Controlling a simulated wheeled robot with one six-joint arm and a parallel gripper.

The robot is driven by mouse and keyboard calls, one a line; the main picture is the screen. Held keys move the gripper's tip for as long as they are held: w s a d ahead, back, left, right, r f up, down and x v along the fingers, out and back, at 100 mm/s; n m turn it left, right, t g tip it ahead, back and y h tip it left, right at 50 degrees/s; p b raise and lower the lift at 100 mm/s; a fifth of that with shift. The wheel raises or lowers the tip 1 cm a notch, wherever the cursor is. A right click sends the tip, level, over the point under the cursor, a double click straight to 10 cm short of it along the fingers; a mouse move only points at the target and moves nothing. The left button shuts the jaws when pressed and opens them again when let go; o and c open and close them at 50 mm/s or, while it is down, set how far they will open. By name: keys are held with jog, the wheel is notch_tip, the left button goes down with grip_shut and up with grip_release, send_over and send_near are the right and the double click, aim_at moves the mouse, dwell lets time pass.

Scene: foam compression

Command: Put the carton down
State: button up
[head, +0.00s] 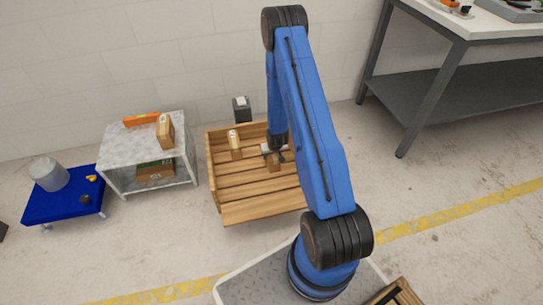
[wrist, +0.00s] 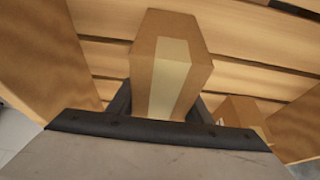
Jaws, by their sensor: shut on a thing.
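A brown carton (wrist: 173,62) with a pale tape strip sits between the fingers of my gripper (wrist: 162,104) in the wrist view. My gripper is shut on it. In the head view my gripper (head: 274,152) is low over the slatted wooden crate (head: 262,187), and the carton (head: 274,165) shows small beneath it. I cannot tell whether the carton touches the slats.
Another carton (wrist: 241,113) shows at the lower right in the wrist view. A small carton (head: 236,154) stands in the crate, left of my gripper. A grey table (head: 130,142) and a blue cart (head: 62,208) stand left. The crate's front slats are bare.

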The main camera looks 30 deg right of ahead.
jog(key=o, duration=1.5)
jog(key=shift+f, duration=0.1)
jog(key=shift+c, duration=0.2)
